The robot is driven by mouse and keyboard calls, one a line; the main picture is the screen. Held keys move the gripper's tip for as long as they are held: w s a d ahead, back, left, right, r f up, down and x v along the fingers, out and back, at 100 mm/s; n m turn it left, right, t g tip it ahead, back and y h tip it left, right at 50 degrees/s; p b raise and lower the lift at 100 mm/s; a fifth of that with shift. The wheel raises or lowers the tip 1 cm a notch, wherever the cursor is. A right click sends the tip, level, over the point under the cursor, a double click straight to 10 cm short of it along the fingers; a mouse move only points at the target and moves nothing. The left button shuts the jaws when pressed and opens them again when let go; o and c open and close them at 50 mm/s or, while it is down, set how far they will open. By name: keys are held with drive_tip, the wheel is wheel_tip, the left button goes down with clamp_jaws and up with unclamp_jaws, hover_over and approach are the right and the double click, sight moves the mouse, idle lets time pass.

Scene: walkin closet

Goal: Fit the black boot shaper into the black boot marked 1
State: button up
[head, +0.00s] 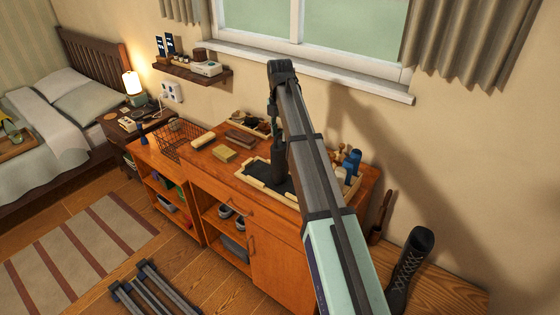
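A tall black lace-up boot (408,266) stands upright on the wooden surface at the lower right; its number mark cannot be read. My gripper (279,174) hangs down over the cabinet top, at a light-rimmed tray (248,178) with a dark inside. The gripper's fingers are small and dark against it, so I cannot tell if they are open, shut or holding something. I cannot make out the black boot shaper for certain; the dark tray area and my arm may hide it.
The orange wooden cabinet (280,246) carries a wire basket (178,146), a yellow block (224,155), a brown block (240,137) and blue items (351,164) right of my arm. A brown-handled item (380,216) stands between cabinet and boot. The window sill (340,85) is behind.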

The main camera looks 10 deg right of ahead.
clamp_jaws()
drive_tip(key=shift+r, duration=0.1)
drive_tip(key=shift+r+p, duration=1.05)
drive_tip(key=shift+r, duration=0.4)
